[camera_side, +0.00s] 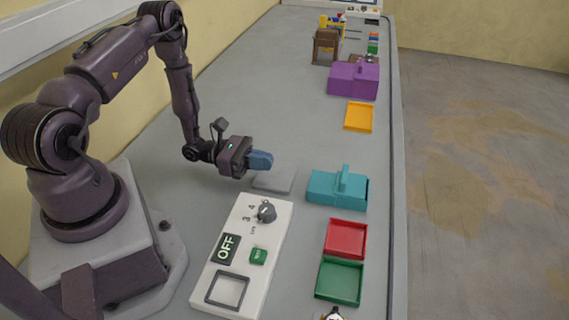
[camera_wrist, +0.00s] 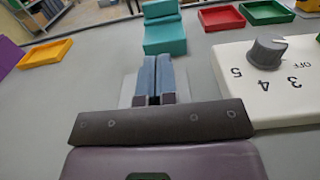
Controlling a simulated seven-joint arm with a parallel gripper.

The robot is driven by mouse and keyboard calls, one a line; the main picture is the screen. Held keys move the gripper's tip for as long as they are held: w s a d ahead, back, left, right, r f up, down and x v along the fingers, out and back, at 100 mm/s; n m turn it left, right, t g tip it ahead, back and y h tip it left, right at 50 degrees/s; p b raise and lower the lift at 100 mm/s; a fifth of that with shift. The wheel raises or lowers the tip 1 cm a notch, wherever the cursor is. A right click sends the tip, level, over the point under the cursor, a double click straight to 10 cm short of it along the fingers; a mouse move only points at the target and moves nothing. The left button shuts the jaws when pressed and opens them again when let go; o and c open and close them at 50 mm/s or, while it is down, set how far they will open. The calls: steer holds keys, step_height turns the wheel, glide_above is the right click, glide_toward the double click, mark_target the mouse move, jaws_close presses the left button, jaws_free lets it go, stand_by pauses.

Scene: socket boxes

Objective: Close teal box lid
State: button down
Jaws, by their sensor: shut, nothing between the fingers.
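The teal box (camera_side: 325,190) stands on the table to the right of my gripper in the side view. A narrow teal piece (camera_side: 344,180) rises from its top; I cannot tell for sure whether it is the raised lid or a handle. In the wrist view the teal box (camera_wrist: 165,40) is ahead of my fingers, with an upper teal part (camera_wrist: 160,11) behind its front block. My gripper (camera_side: 268,160) is shut and empty, with blue fingers, apart from the box. Its closed fingertips also show in the wrist view (camera_wrist: 156,62).
A white panel (camera_side: 225,290) with a knob (camera_side: 266,211) lies in front of my gripper. A grey plate (camera_side: 275,180) lies below the fingers. Red (camera_side: 346,239), green (camera_side: 339,280) and orange (camera_side: 359,116) trays and a purple box (camera_side: 352,82) line the right side.

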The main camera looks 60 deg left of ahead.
mark_target(328, 183)
steer(key=shift+s+a+r, duration=0.1)
steer(key=shift+s+a, duration=0.1)
steer(key=shift+a, duration=0.15)
steer(key=r, duration=0.1)
steer(key=w+d+r+g+y, duration=0.1)
steer(key=d+r+g+y, duration=0.1)
steer(key=shift+w+r, duration=0.1)
steer(key=shift+w, duration=0.2)
steer(key=shift+w+d+g+y, duration=0.2)
steer(key=shift+g+y, duration=0.1)
steer(key=x, duration=1.2)
steer(key=shift+r, duration=0.35)
steer(key=shift+w+d, duration=0.4)
steer(key=shift+w, duration=0.05)
